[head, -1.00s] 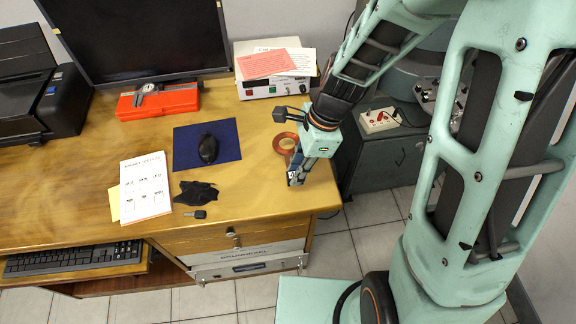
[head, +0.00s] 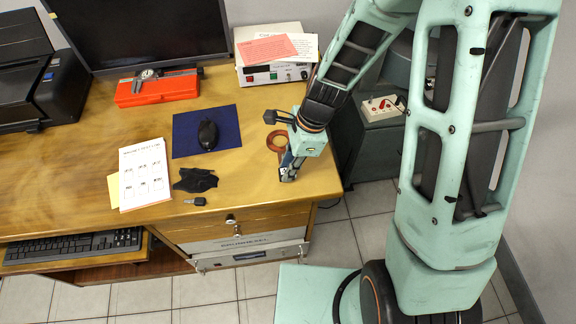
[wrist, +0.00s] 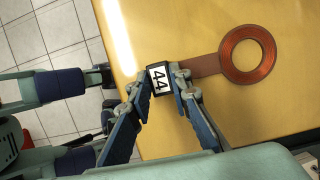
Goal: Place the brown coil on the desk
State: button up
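The brown coil (head: 270,142) is a flat copper-brown ring with a strip-like handle. In the wrist view the ring (wrist: 226,62) shows over the desk top, and its handle runs left to a dark block labelled 44 (wrist: 160,79). My gripper (wrist: 162,88) has one fingertip on each side of this block and is shut on it. In the head view my gripper (head: 288,172) is over the front right part of the wooden desk (head: 240,182), with the ring just behind it. I cannot tell whether the coil touches the desk top.
A blue mouse pad (head: 228,135) with a black mouse, a dark cloth (head: 195,180), a key (head: 195,201) and a paper sheet (head: 145,180) lie left of my gripper. A red case (head: 157,90) and a white instrument (head: 272,74) stand behind. The desk's right edge is close.

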jog(key=o, duration=0.4)
jog(key=shift+o, duration=0.2)
jog(key=p+v, duration=0.2)
jog(key=v, duration=1)
jog(key=shift+r, duration=0.15)
